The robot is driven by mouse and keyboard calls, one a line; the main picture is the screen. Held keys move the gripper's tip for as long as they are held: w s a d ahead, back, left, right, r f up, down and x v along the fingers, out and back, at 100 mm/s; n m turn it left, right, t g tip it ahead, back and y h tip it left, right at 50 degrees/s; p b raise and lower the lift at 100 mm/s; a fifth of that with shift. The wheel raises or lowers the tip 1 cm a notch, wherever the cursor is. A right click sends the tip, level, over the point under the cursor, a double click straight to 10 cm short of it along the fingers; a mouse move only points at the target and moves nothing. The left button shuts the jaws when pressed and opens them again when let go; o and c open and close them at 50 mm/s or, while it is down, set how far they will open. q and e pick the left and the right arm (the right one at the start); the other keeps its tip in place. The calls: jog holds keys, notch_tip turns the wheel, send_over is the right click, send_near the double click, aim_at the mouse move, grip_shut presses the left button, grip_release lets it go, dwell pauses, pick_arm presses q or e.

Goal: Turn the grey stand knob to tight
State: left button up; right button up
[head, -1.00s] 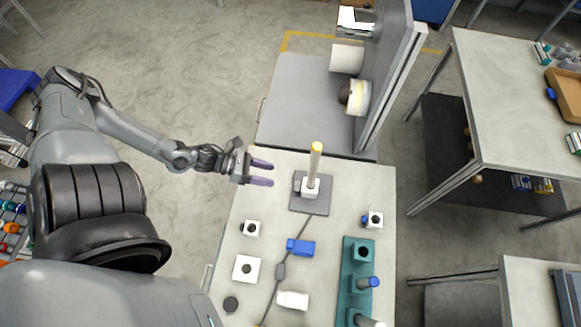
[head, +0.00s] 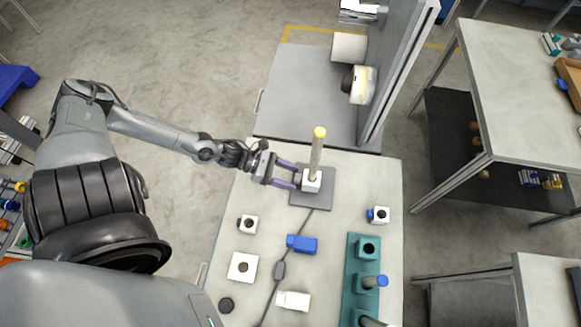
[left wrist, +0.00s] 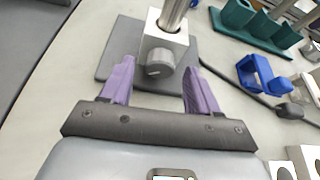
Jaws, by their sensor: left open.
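The stand has a white block (head: 311,184) on a dark grey base plate (head: 324,199), with an upright grey post (head: 317,155) topped in yellow. In the left wrist view the grey stand knob (left wrist: 159,63) sticks out of the white block's near side, with a pale mark on its face. My left gripper (head: 296,179) is open, its purple fingers pointing at the knob. In the left wrist view the fingers (left wrist: 158,82) lie to either side of the knob, apart from it. The knob is mostly hidden in the head view. My right gripper does not show.
White blocks (head: 247,225) lie nearer left, another white block (head: 379,215) stands right. A teal rack (head: 357,272) is at the front right. A tall grey panel (head: 400,65) rises behind.

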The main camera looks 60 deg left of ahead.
pick_arm(q)
jog(key=shift+w+d+f, duration=0.15)
jog(key=shift+w+d, duration=0.15)
jog(key=c, duration=1)
jog(key=shift+m+t+y+p, duration=0.3)
jog(key=shift+m+p, duration=0.05)
jog(key=shift+m, duration=0.25)
jog(key=shift+c, duration=0.2)
jog(key=shift+s+m+t+y, duration=0.1)
jog(key=shift+m+t+y, duration=0.35)
jog(key=shift+m, duration=0.35)
jog(key=o, duration=1)
jog(key=shift+o, duration=0.2)
